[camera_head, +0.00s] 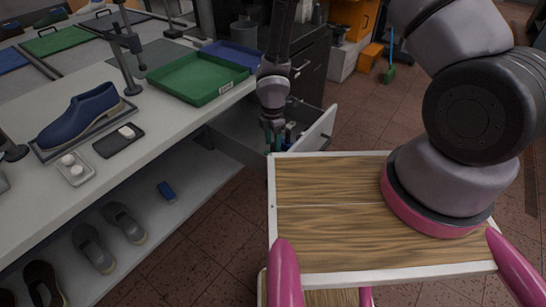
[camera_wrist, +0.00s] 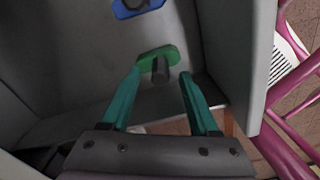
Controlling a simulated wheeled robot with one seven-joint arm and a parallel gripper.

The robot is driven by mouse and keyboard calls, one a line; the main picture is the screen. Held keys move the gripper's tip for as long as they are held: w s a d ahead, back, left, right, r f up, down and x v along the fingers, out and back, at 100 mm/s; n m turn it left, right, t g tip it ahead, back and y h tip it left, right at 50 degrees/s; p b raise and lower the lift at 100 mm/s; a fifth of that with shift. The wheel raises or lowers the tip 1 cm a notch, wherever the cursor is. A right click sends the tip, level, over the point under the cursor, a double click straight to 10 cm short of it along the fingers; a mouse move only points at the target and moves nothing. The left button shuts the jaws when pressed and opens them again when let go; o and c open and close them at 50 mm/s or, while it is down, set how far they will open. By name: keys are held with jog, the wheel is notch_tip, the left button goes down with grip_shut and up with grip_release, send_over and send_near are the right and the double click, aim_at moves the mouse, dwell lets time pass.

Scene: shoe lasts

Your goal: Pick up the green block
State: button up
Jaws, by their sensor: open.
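The green block (camera_wrist: 157,56) lies inside a grey drawer (camera_wrist: 65,60) in the wrist view, with a dark grey cylindrical part on its near side. My gripper (camera_wrist: 160,74) has two teal fingers, spread apart. Their tips reach down toward the block's near edge, one on each side of the grey part. Whether they touch the block I cannot tell. In the head view my gripper (camera_head: 274,140) reaches down into the open drawer (camera_head: 316,132) beside the bench. I cannot make out the green block there.
A blue piece (camera_wrist: 136,8) lies farther up in the drawer. Drawer walls stand close around my gripper. The white bench (camera_head: 120,165) on the left carries a green tray (camera_head: 198,78) and a blue shoe (camera_head: 80,115). A wooden board (camera_head: 335,215) lies in front.

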jog(key=shift+f, duration=0.4)
grip_shut()
dwell(1.2)
